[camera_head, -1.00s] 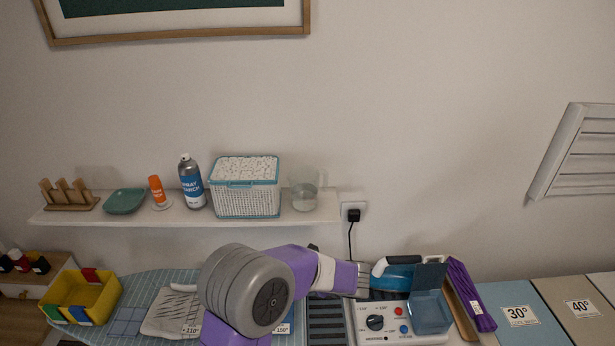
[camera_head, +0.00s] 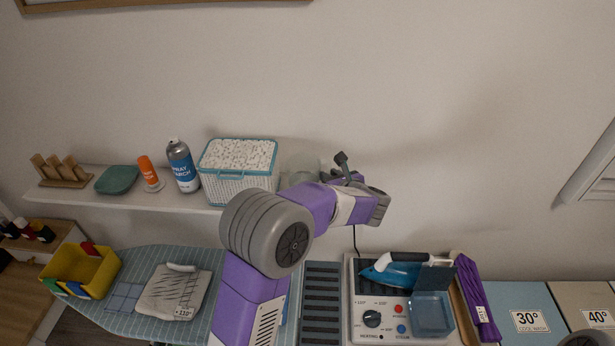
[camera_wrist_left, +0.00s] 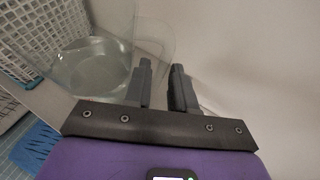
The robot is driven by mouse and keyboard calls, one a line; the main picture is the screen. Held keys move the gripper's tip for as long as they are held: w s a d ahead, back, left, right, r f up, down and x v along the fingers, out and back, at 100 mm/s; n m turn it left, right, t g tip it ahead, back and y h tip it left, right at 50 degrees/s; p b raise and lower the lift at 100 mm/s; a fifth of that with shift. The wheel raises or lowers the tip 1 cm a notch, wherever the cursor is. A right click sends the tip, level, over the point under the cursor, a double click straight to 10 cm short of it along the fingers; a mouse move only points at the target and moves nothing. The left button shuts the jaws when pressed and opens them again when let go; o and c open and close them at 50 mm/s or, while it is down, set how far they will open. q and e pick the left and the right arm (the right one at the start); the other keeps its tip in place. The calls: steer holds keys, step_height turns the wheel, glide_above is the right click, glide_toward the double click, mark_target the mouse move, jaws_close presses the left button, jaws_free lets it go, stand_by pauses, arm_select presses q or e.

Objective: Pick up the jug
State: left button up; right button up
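The jug is clear and see-through, with water in it. It stands at the right end of the shelf in the head view (camera_head: 302,168), its lower part hidden by my left arm. In the left wrist view the jug (camera_wrist_left: 92,68) is left of the fingers, with its clear handle curving towards them. My left gripper (camera_head: 343,166) is just right of the jug. In the left wrist view its two fingers (camera_wrist_left: 162,78) are apart, with a narrow gap. The left finger overlaps the handle in the picture; I cannot tell whether they touch.
A white basket (camera_head: 237,186) stands close left of the jug, then a spray can (camera_head: 183,170), an orange bottle (camera_head: 147,172) and a green dish (camera_head: 117,180) along the shelf (camera_head: 190,203). Below are an iron (camera_head: 392,273) and ironing board. The wall right of the shelf is clear.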

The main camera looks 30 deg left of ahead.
arm_select(q)
steer(key=shift+x, duration=0.9)
steer(key=shift+a, duration=0.1)
jaws_close()
steer(key=shift+r, duration=0.1)
